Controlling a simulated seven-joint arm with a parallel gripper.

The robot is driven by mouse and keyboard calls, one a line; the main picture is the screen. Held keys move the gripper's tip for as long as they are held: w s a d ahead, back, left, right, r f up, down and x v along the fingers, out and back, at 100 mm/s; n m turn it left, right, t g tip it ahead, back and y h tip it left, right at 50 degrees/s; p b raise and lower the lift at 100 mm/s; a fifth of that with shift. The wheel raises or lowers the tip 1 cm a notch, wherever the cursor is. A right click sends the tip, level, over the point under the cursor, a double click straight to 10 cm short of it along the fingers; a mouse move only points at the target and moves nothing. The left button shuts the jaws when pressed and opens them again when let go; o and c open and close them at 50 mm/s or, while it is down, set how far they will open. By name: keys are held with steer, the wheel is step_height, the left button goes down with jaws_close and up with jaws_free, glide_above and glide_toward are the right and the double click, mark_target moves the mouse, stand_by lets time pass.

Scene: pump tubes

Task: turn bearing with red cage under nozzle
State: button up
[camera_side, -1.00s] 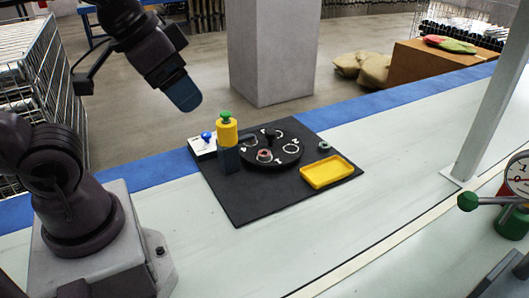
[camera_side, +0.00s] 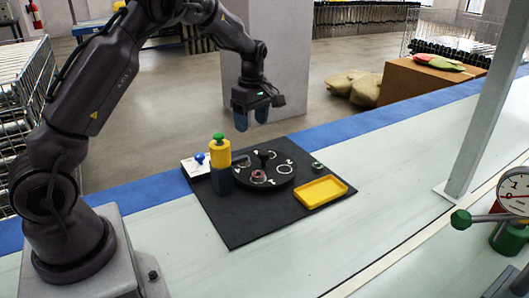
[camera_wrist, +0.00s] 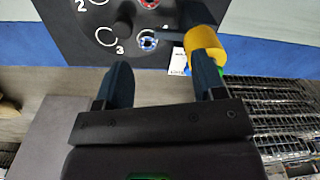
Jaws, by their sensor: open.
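The bearing with the red cage (camera_side: 259,177) sits on the front of a black round turntable (camera_side: 281,183) with a dark centre knob (camera_side: 264,155). In the wrist view the red-caged bearing (camera_wrist: 149,3) is cut by the top edge. A yellow cylinder (camera_side: 220,154) with a green top stands on a dark post. Its grey nozzle (camera_wrist: 174,36) points over a blue-caged bearing (camera_wrist: 147,40) at mark 4. My gripper (camera_side: 251,119) is open and empty, above and behind the turntable. Its two fingers (camera_wrist: 163,76) are spread in the wrist view.
A yellow tray (camera_side: 320,192) lies at the right of the black mat (camera_side: 240,232). A small greenish ring-like part (camera_side: 318,167) lies behind it. A gauge (camera_side: 516,190) stands far right.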

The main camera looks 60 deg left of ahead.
mark_target(265, 152)
steer(key=w+a+n, duration=0.3)
steer(key=w+n, duration=0.3)
steer(key=n, duration=0.4)
steer(key=f+n, duration=0.1)
steer(key=f, duration=0.3)
steer(key=f+n, duration=0.1)
steer(key=f, duration=0.8)
steer(key=shift+a+f+n+t, duration=0.2)
steer(key=shift+f+n+t, duration=0.1)
steer(key=shift+n, duration=0.1)
steer(key=shift+c, duration=0.4)
steer(key=shift+r, duration=0.1)
jaws_close()
